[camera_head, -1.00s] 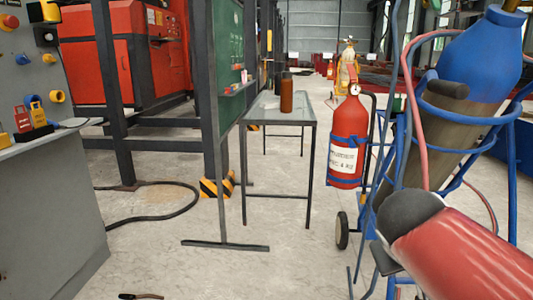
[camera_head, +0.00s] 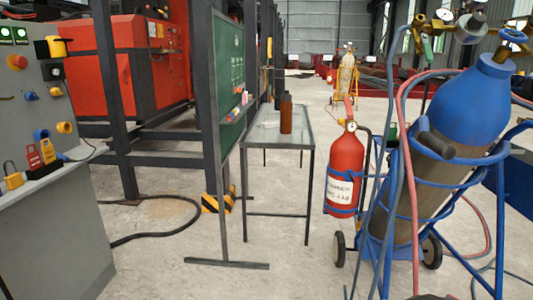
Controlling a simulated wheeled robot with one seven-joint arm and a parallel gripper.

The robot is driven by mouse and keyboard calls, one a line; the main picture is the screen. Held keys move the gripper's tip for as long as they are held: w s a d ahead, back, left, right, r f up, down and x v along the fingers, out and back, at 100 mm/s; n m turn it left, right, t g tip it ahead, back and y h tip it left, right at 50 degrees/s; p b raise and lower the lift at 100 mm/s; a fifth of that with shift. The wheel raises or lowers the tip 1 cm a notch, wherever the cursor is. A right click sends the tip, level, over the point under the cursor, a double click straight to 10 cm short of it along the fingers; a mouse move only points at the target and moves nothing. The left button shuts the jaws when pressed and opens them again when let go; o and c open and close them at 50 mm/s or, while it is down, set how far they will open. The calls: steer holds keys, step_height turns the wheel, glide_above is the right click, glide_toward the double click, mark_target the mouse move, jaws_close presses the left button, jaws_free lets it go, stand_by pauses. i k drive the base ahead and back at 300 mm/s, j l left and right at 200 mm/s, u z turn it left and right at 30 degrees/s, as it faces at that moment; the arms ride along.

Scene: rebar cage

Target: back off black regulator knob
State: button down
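A regulator (camera_head: 446,22) with brass fittings and round gauges shows at the top right, beside the blue-topped gas cylinder (camera_head: 480,95). A dark rounded part (camera_head: 470,32) sits on it; I cannot tell for sure whether it is the black knob. The cylinder's valve carries a blue handwheel (camera_head: 512,35). The cylinder leans in a blue cart (camera_head: 455,163). My gripper is not in view. Only a dark sliver at the bottom edge, perhaps of my arm, shows there.
Red and blue hoses (camera_head: 407,170) hang at the cart's left side. A narrow table (camera_head: 268,138) with a brown bottle (camera_head: 286,113) and a green board (camera_head: 229,68) stand further left. The floor (camera_head: 300,276) in front is clear.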

mark_target(477, 20)
steer(key=i+l, duration=0.15)
steer(key=l, duration=0.2)
steer(key=i+l, duration=0.15)
steer(key=l, duration=0.25)
steer(key=i+l+z, duration=0.1)
steer(key=l, duration=0.25)
steer(key=i+l, duration=0.2)
steer(key=l, duration=0.2)
steer(key=i+l, duration=0.15)
steer(key=l, duration=0.2)
steer(key=i+l+z, duration=0.1)
steer(key=l, duration=0.25)
steer(key=i, duration=0.05)
